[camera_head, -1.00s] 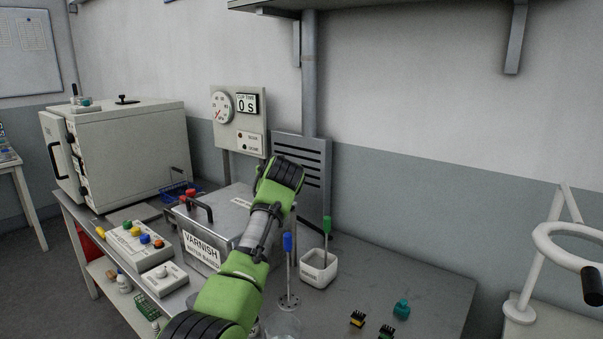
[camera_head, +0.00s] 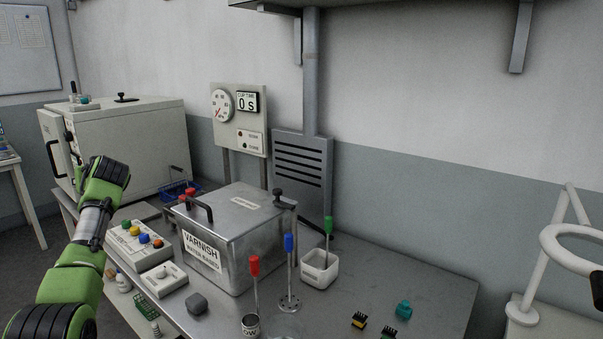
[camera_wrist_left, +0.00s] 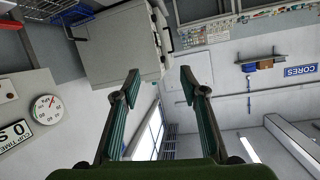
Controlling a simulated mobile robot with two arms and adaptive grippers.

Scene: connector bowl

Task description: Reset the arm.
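My left arm comes in from the left in the head view, raised in front of the control box and the bench's left end. Its gripper fingers are hidden there behind the arm. In the left wrist view my left gripper (camera_wrist_left: 158,85) has its two fingers well apart, with nothing between them. Beyond them are the pale oven cabinet and the room's wall. My right gripper is in neither view.
The metal varnish tank (camera_head: 230,235) stands on the bench (camera_head: 345,300). Next to it are a button box (camera_head: 140,240), a white cup (camera_head: 319,270), red (camera_head: 255,268) and blue-handled (camera_head: 289,243) tools, and small connectors (camera_head: 403,309). The oven cabinet (camera_head: 135,145) is at left.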

